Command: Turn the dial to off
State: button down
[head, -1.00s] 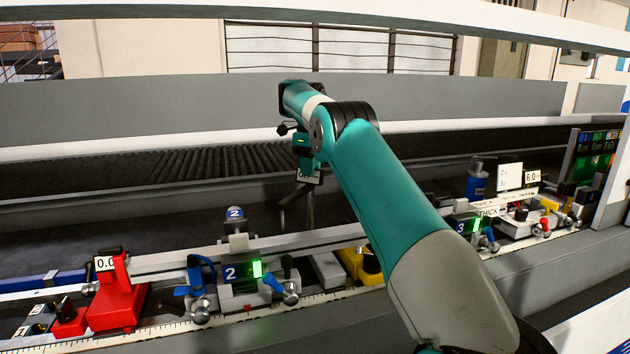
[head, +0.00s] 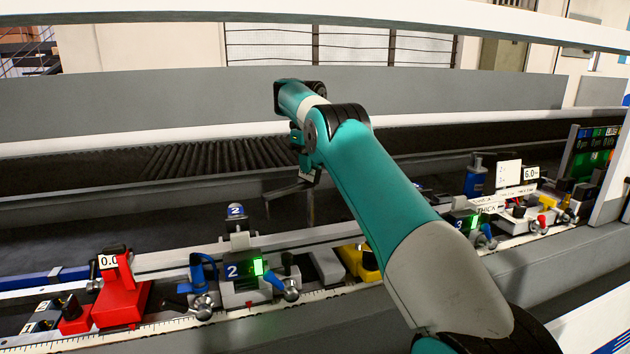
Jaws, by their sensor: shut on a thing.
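My gripper (head: 290,202) hangs from the end of my teal arm, at the picture's middle, over the dark gap behind the machine's front rail. Thin dark grey pieces stick out below its wrist; the thing between its jaws is too small and dark to make out. Several knobs could be the dial, and I cannot tell which is meant. One black knob (head: 71,307) is on the low red block at the far left. Another black knob (head: 370,257) is on the yellow block, partly beside my arm. My gripper is apart from both. No off mark is readable.
A red clamp (head: 122,295) stands at left on the scaled front rail. A station marked 2 (head: 232,271), with a lit green light and blue levers, stands near the middle. My arm hides part of the rail before station 3 (head: 459,223). Rollers (head: 215,158) lie behind.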

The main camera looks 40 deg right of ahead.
jog(key=shift+r+m+p, duration=0.15)
jog(key=shift+m+p, duration=0.4)
jog(key=shift+m, duration=0.15)
jog(key=m+p, duration=0.1)
jog(key=m, duration=0.1)
jog(key=shift+m, duration=0.3)
jog(key=c, duration=1)
grip_release()
notch_tip(320, 180, up, 7)
jog(key=p, duration=0.7)
